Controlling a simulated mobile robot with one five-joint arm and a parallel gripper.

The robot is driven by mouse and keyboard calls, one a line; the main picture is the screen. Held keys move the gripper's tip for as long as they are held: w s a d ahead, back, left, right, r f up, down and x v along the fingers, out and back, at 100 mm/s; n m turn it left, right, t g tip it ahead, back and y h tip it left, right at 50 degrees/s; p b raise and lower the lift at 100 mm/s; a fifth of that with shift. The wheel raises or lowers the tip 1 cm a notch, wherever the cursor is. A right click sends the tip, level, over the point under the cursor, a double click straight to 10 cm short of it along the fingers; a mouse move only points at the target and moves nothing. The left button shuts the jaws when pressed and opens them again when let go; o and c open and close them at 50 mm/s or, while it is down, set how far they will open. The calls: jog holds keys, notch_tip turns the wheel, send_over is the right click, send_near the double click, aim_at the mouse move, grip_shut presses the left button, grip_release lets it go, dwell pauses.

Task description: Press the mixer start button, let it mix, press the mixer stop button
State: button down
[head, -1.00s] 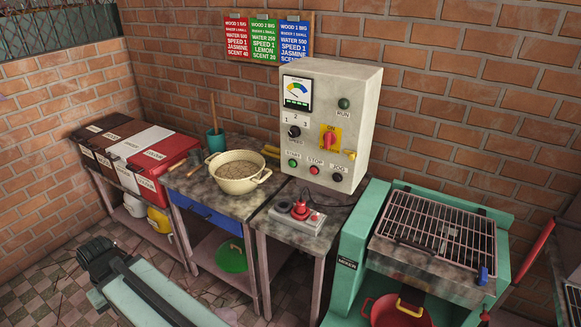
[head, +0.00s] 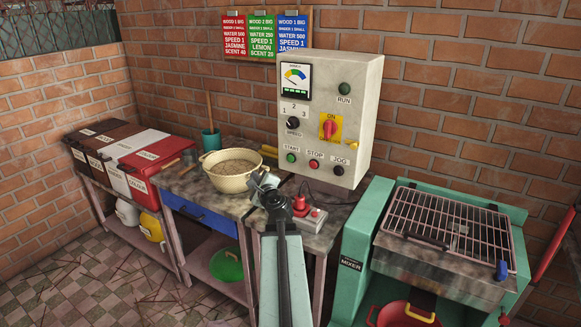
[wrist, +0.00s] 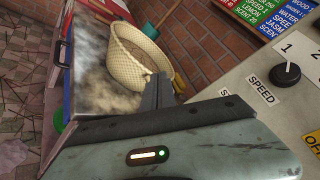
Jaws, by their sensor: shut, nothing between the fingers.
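The grey control box (head: 352,125) stands against the brick wall. Its front bears a green START button (head: 291,157), a red STOP button (head: 314,165) and a black JOG button (head: 338,170) in a row. Above them are a SPEED knob (head: 292,123), a red ON switch (head: 329,128) on a yellow plate, and a green RUN lamp (head: 345,89). My gripper (head: 262,182) is shut and empty, below and left of the START button and apart from it. Its closed fingers (wrist: 160,95) also show in the wrist view, where START and STOP are out of sight. The teal mixer (head: 356,245) stands at right.
A cream pot (head: 233,185) of brown contents stands on the table behind my gripper. A small box with red buttons (head: 303,212) lies below the control box, close to my arm. Bins (head: 150,150) stand at left. A wire rack (head: 450,225) tops the mixer.

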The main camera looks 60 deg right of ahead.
aim_at(291, 158)
jog(key=s+d+m+g+h, duration=0.1)
jog(key=s+d+m+h, duration=0.1)
jog(key=s+d+m, duration=0.1)
jog(key=shift+s+d+r, duration=0.15)
jog(key=shift+s+d, duration=0.5)
jog(key=shift+s, duration=0.25)
jog(key=shift+d, duration=0.1)
jog(key=d, duration=0.8)
jog(key=shift+d, duration=0.25)
dwell(1.1)
jog(key=shift+d, duration=0.45)
